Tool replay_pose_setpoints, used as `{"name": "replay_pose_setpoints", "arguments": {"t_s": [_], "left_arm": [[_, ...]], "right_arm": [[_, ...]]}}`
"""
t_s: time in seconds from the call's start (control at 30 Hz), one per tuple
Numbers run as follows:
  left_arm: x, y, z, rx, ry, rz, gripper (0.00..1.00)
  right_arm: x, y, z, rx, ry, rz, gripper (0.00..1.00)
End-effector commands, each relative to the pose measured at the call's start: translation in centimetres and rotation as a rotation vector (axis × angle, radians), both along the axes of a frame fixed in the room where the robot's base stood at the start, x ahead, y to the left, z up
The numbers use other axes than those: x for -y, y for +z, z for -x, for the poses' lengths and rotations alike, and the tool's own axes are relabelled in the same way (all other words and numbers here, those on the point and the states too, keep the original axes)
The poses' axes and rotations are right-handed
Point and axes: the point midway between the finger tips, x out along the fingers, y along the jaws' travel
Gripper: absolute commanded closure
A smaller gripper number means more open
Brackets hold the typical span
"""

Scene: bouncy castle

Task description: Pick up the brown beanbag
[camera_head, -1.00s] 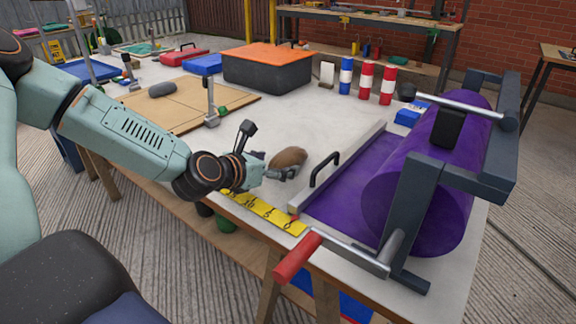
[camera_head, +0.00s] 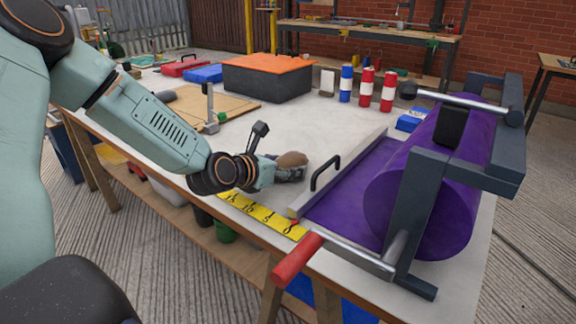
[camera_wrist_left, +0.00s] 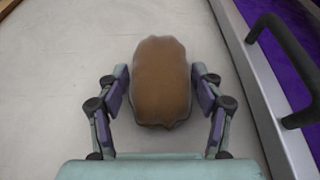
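The brown beanbag (camera_head: 291,159) lies on the pale table top, to the left of the purple roller machine. In the left wrist view the beanbag (camera_wrist_left: 161,82) lies lengthwise between the two fingers of my left gripper (camera_wrist_left: 161,88). A narrow gap shows on each side, so the fingers stand open around it without visibly closing on it. In the head view my left gripper (camera_head: 284,172) reaches in from the left, low over the table, and its fingers hide the lower part of the beanbag. My right gripper is not in view.
Red and blue cans (camera_head: 367,90) and an orange-topped box (camera_head: 268,78) stand farther back.

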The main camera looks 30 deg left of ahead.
Motion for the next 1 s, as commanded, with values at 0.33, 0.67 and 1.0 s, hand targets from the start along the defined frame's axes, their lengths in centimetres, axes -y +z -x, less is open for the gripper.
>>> {"name": "replay_pose_setpoints", "arguments": {"t_s": [0.33, 0.67, 1.0], "left_arm": [[0.0, 0.0, 0.0, -0.001, 0.0, 0.001, 0.66], [0.0, -0.1, 0.1, -0.002, 0.001, 0.002, 0.94], [-0.1, 1.1, 0.0, 0.002, 0.002, 0.002, 0.94]], "right_arm": [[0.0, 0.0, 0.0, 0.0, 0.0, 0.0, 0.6], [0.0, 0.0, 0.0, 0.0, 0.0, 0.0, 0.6], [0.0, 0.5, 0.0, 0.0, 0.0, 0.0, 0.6]]}}
